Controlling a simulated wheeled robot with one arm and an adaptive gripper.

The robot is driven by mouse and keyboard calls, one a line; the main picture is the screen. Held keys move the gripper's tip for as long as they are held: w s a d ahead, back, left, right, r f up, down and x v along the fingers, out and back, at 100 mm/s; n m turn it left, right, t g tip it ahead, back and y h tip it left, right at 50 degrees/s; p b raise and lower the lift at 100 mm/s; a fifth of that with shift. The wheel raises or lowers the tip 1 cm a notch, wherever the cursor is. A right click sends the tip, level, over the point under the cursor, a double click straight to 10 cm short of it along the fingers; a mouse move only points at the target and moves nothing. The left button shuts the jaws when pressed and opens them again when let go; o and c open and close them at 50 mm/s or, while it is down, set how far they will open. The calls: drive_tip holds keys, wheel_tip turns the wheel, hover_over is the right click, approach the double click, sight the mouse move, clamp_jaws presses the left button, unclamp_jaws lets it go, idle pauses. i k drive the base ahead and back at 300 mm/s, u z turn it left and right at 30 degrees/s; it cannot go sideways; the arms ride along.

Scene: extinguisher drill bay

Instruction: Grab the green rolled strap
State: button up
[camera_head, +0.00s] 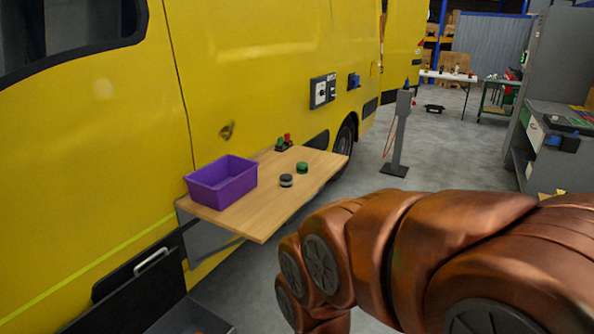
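A small round green item (302,168), which looks like the green rolled strap, lies on the wooden shelf (262,216) fixed to the yellow van's side. A dark grey round roll (286,181) with a lighter band lies just left of it and nearer to me. My copper-coloured arm fills the lower right of the view, in front of the shelf and apart from it. My gripper is not visible.
A purple open bin (222,182) stands at the shelf's left end. A small object with green and red tops (284,143) sits at the shelf's back edge against the yellow van (260,60). A grey post (400,135) stands on the floor beyond. Floor between post and right-hand cabinets is clear.

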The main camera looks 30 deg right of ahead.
sight(302, 167)
drive_tip(key=z, duration=0.85)
drive_tip(key=i, duration=1.7)
drive_tip(key=u, duration=0.8)
